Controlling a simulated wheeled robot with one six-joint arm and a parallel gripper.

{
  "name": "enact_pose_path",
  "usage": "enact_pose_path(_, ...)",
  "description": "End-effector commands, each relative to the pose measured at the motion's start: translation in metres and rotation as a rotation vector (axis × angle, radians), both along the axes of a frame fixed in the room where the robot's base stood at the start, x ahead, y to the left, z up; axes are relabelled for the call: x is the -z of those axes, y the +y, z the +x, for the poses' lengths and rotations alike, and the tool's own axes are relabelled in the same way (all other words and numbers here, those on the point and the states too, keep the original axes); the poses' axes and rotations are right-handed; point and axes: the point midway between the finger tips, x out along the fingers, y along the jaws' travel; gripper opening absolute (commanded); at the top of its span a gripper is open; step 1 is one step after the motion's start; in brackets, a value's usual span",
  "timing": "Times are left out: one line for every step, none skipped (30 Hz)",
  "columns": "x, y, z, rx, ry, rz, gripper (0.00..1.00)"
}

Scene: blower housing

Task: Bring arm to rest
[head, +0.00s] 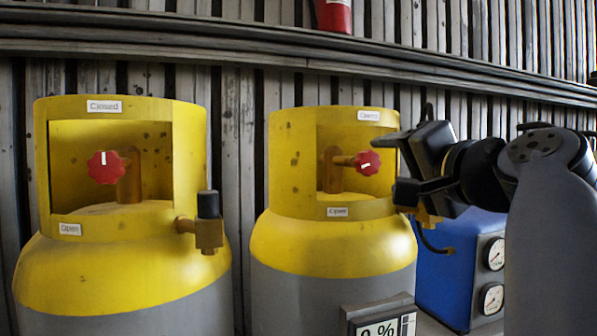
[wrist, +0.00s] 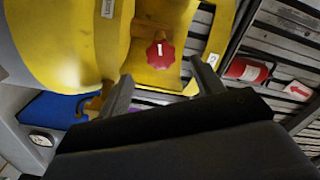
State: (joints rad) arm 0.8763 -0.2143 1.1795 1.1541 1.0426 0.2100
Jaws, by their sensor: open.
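My gripper (head: 400,165) is at the right of the right-hand cylinder in the head view, its jaws pointing left toward the cylinder's yellow collar. In the wrist view my gripper (wrist: 160,88) shows two dark fingers spread apart with nothing between them. Beyond the fingers is the red valve knob (wrist: 160,54), which also shows in the head view (head: 367,163) inside the collar window. The knob appears apart from the fingers. My arm comes in from the right and hides part of the background.
The left cylinder (head: 120,270) has its own red knob (head: 104,167) and a brass side valve (head: 207,233). A blue box with gauges (head: 447,265) stands behind my arm. A display reading "0 %" (head: 380,325) is at the bottom. A red extinguisher (wrist: 247,70) is on the slatted wall.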

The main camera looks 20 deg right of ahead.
Motion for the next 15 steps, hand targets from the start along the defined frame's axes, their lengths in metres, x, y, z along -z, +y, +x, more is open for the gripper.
enact_pose_path(0.0008,-0.0008,-0.0038,0.003,0.001,-0.001,0.63)
enact_pose_path(0.0006,-0.0007,-0.0053,0.002,0.0,-0.001,0.63)
enact_pose_path(0.0003,-0.0004,-0.0068,0.002,0.0,-0.001,0.63)
enact_pose_path(0.0003,-0.0003,-0.0078,0.001,0.0,-0.001,0.63)
enact_pose_path(0.0002,-0.0002,-0.0086,0.001,-0.001,-0.001,0.63)
enact_pose_path(0.0001,-0.0001,-0.0093,0.0,0.0,-0.001,0.63)
enact_pose_path(0.0,0.0001,-0.0096,0.0,0.0,-0.001,0.63)
enact_pose_path(-0.0001,0.0002,-0.0098,0.0,0.0,-0.001,0.63)
enact_pose_path(-0.0002,0.0002,-0.0098,-0.001,0.0,-0.001,0.63)
enact_pose_path(-0.0001,0.0003,-0.0098,-0.001,0.0,-0.001,0.63)
enact_pose_path(-0.0002,0.0003,-0.0098,-0.001,0.0,-0.001,0.63)
enact_pose_path(-0.0002,0.0003,-0.0097,-0.001,0.0,-0.001,0.63)
enact_pose_path(-0.0002,0.0002,-0.0097,-0.001,0.0,-0.001,0.63)
enact_pose_path(-0.0002,0.0002,-0.0096,-0.001,0.0,-0.001,0.63)
enact_pose_path(-0.0002,0.0002,-0.0096,-0.001,0.0,-0.001,0.63)
